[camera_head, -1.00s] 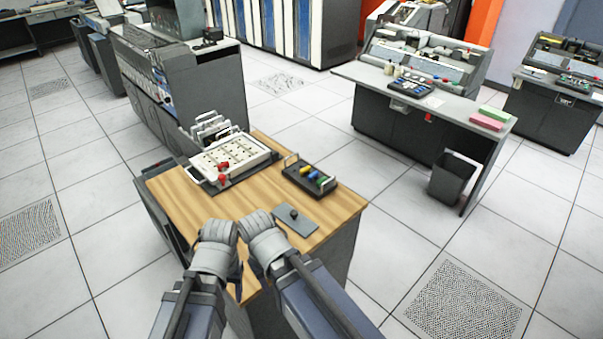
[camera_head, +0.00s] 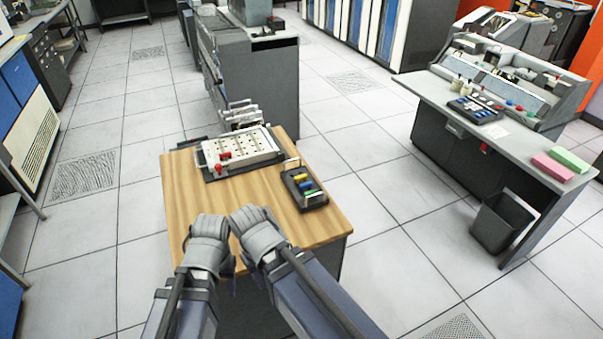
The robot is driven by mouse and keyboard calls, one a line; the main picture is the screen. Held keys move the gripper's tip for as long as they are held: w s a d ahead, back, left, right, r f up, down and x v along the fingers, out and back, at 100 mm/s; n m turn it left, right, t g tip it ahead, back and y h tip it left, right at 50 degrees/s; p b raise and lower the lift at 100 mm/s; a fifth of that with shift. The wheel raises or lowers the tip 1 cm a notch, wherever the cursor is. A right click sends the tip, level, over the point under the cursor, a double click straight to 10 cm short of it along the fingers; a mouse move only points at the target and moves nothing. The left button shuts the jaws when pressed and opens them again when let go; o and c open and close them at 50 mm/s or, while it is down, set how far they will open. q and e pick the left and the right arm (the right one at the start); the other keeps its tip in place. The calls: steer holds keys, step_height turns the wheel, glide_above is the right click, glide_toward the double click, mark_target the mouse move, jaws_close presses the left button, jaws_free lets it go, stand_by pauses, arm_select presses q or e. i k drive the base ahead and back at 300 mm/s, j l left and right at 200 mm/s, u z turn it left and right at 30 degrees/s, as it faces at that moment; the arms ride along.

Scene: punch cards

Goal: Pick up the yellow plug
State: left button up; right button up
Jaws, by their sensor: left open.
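The yellow plug (camera_head: 299,178) lies in a small dark tray (camera_head: 292,171) at the right side of the wooden table (camera_head: 185,190), beside other coloured plugs. My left gripper (camera_head: 208,229) is over the table's near part, left of and nearer to me than the tray. It is open, though its fingertips are hard to make out. My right gripper (camera_head: 253,221) is close beside it, also short of the tray. Its jaws are hidden from this angle. Neither gripper touches the yellow plug.
A white plugboard (camera_head: 240,149) with a red plug (camera_head: 224,156) sits at the table's back. Grey cabinets stand behind the table. A console desk (camera_head: 490,140) and a waste bin (camera_head: 500,222) stand to the right, with open tiled floor between.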

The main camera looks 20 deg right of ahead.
mark_target(303, 177)
steer(key=i+l+u, duration=0.2)
steer(key=l, duration=0.3)
steer(key=l+u, duration=0.2)
steer(key=l, duration=0.3)
steer(key=i+l+u, duration=0.1)
steer(key=l+u, duration=0.15)
steer(key=l, duration=0.25)
steer(key=i+l, duration=0.15)
steer(key=i+l+u, duration=0.1)
steer(key=l, duration=0.2)
